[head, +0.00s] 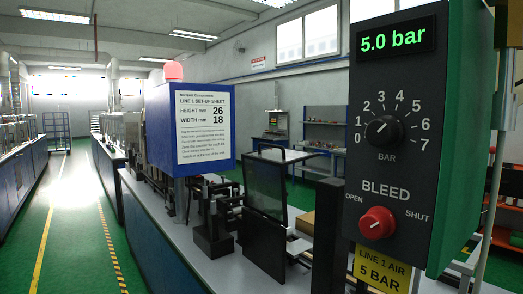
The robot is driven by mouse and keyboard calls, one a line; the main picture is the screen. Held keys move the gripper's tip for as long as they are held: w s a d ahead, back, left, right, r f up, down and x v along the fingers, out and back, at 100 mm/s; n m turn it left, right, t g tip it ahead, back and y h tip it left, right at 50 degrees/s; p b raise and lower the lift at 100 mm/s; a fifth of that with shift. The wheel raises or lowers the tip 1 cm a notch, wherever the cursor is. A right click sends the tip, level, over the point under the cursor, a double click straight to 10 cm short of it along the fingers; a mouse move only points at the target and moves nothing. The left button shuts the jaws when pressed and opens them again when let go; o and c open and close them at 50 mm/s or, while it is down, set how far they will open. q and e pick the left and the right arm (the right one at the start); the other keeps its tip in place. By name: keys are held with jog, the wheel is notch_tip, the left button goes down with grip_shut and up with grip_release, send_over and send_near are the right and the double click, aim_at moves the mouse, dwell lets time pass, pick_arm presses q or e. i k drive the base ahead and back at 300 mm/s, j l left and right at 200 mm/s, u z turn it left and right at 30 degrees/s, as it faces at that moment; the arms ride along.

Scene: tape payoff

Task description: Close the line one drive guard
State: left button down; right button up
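A dark-framed see-through panel (264,188) stands upright on the line's bench in the middle of the view. It looks like a guard, but no label on it marks it as the line one drive guard. A black box-like part (262,243) is just below and in front of it. I cannot tell what mechanism it covers or whether it is open or closed. Neither of my grippers is in view.
A control box (407,130) stands close at right, reading 5.0 bar, with a pressure knob (383,131) and red bleed knob (377,222). A blue box with a set-up sheet (205,126) stands left of the panel. The green aisle (70,225) is clear.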

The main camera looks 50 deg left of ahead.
aim_at(264, 172)
jog(key=j, duration=1.5)
jog(key=i+z, duration=0.05)
